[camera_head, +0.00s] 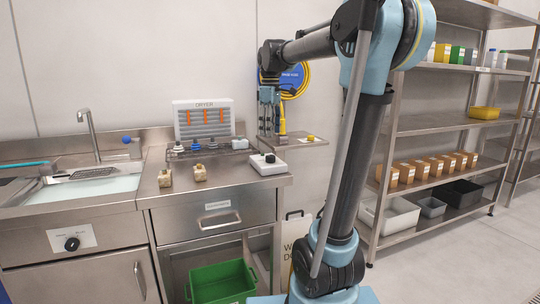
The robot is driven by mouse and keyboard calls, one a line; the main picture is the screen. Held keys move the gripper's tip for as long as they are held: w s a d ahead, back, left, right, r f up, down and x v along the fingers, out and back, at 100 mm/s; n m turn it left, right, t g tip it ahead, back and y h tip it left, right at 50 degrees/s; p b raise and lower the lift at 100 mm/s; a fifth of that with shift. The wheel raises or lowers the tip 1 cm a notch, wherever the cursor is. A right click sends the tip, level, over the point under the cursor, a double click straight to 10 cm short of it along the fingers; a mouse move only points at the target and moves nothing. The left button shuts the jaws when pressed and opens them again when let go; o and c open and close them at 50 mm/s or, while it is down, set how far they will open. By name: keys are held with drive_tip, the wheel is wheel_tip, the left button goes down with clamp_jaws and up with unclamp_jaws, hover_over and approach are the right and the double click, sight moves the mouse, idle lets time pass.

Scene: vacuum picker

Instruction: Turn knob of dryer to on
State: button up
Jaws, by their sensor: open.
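The dryer (204,121) is a pale slatted panel marked DRYER, with several orange bars, standing at the back of the steel counter. A white box with a dark knob (269,158) sits at the counter's right front part. It is the knob nearest the dryer; its setting is too small to read. My gripper (270,108) is open and hangs above and behind the white box, near the wall, apart from the knob. A yellow upright object (282,121) shows beside its fingers; I cannot tell whether they touch.
A rack (211,149) with small items stands before the dryer. A small side shelf (305,140) carries a yellow item. A sink (95,187) is at left; another dark knob (72,243) is on its cabinet. Shelving (450,122) stands right.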

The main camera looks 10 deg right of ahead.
sight(270, 156)
wheel_tip(270, 156, down, 10)
drive_tip(key=shift+r, duration=0.1)
idle(0.4)
drive_tip(key=c, duration=1.1)
